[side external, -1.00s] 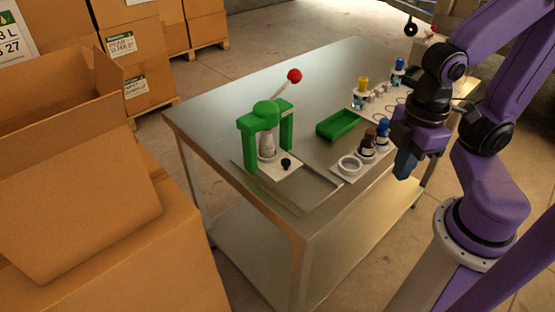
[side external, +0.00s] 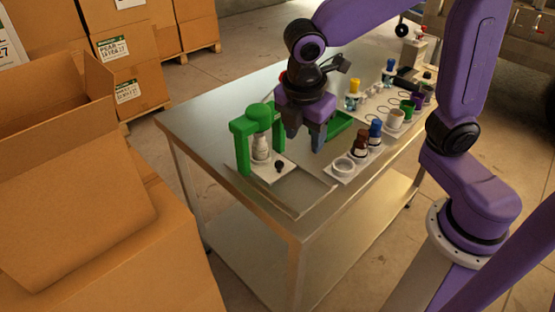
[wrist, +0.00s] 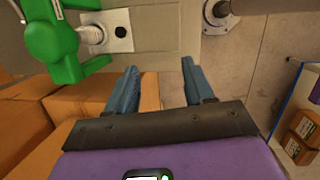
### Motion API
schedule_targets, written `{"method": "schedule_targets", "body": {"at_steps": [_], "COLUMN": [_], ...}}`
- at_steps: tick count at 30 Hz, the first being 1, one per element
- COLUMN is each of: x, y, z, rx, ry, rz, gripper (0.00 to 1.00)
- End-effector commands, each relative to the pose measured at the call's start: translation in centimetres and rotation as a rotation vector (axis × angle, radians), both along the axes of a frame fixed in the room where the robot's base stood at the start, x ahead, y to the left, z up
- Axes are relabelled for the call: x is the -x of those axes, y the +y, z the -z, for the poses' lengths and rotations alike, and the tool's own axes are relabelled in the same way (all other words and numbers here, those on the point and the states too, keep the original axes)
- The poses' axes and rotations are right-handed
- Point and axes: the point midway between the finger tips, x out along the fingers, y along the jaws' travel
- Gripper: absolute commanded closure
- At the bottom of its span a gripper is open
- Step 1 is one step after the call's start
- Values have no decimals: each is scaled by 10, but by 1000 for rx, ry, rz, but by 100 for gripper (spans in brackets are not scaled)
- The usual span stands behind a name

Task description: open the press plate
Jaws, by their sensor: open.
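The green press (side external: 241,150) stands on the table's near left part, with a white ribbed piece (side external: 262,150) under its arch. The white press plate (side external: 265,174) lies at its base and carries a black knob (side external: 279,166). In the wrist view the press (wrist: 50,42), plate (wrist: 98,47) and knob (wrist: 120,32) are at the upper left. My gripper (side external: 305,143) is open and empty, above and to the right of the plate, touching nothing I can see. Its blue-grey fingers (wrist: 157,74) are spread in the wrist view.
A green tray (side external: 340,125) lies just behind my gripper. More bottles and cups stand farther back. Bare metal table (side external: 200,118) lies left of the press.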

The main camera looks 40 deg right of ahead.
Motion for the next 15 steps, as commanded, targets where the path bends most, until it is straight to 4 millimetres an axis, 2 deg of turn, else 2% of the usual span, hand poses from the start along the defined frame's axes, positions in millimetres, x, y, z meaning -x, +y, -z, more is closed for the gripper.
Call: {"method": "schedule_targets", "body": {"at_steps": [1,3,6,9,15], "x": [-18,-39,-61,-75,-83], "y": [9,16,22,26,25], "z": [0,-1,-2,-3,2], "rx": [36,80,132,165,185], "ry": [5,14,28,39,46], "rz": [-51,-117,-191,-237,-264], "gripper": [48,48,48,48,48]}}
